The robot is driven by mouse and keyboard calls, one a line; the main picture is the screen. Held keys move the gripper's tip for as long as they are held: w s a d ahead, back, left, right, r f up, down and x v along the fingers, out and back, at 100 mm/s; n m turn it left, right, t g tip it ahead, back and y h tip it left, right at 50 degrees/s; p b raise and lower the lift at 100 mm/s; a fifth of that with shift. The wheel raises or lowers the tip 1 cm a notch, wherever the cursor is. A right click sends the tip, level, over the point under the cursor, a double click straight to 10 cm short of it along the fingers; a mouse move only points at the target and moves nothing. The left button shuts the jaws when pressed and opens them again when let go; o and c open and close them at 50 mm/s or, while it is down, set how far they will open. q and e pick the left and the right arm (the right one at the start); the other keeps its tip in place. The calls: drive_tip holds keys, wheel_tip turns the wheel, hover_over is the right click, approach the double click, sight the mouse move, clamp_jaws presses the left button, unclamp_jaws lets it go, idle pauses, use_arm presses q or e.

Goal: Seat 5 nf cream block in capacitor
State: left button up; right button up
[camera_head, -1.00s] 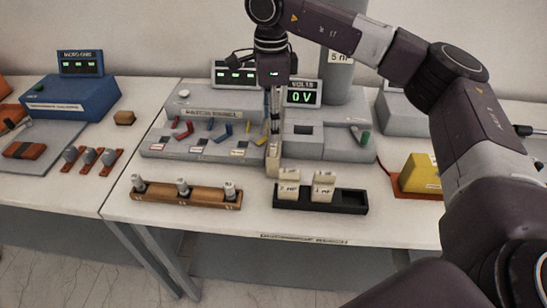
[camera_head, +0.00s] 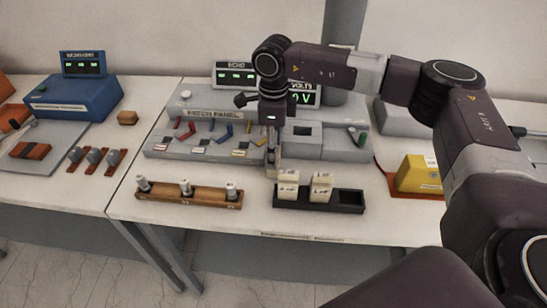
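My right gripper (camera_head: 272,152) comes down in front of the patch panel. Its narrow fingers look closed on a small cream block (camera_head: 273,168), just behind the left end of the black rack (camera_head: 348,201). The block's label cannot be read. Two other cream blocks stand upright in the rack, the left one (camera_head: 288,186) and the right one (camera_head: 321,187); the rack's right slot is empty. A grey unit with a dark rectangular opening (camera_head: 303,131) is to the gripper's right; whether it is the capacitor cannot be told. My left gripper is out of view.
A wooden holder (camera_head: 190,196) with three metal-topped pieces stands at the front left. The patch panel (camera_head: 210,130) carries coloured levers. A yellow block (camera_head: 418,174) is at right. My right forearm spans the upper right. The table's front strip is clear.

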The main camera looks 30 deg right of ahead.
drive_tip(key=shift+c, duration=0.4)
drive_tip(key=c, duration=1.4)
drive_tip(key=shift+r, duration=0.1)
drive_tip(key=shift+r, duration=0.1)
